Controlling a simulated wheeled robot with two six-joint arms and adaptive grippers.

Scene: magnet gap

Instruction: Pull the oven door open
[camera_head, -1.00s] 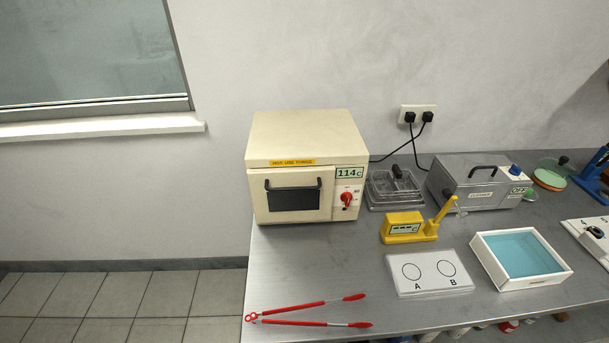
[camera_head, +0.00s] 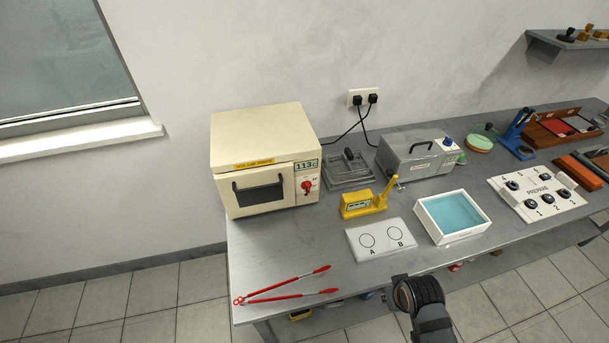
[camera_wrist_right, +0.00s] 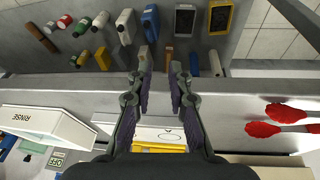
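The cream oven (camera_head: 265,155) stands at the left end of the steel table, its door (camera_head: 262,187) shut with a dark window and a dark handle (camera_head: 258,186) across the front. Its display reads about 113 C, with a red knob (camera_head: 307,185) below. My right gripper (camera_wrist_right: 161,75) is open and empty in the right wrist view, over the table's front edge. In the head view only part of my right arm (camera_head: 425,300) shows at the bottom, well to the right of the oven. My left gripper is not in view.
Red tongs (camera_head: 285,288) lie on the table in front of the oven. A white A/B plate (camera_head: 380,240), a yellow device (camera_head: 362,203), a blue-filled tray (camera_head: 453,217) and a grey cleaner box (camera_head: 416,153) stand to the right. Bottles (camera_wrist_right: 125,25) sit on a lower shelf.

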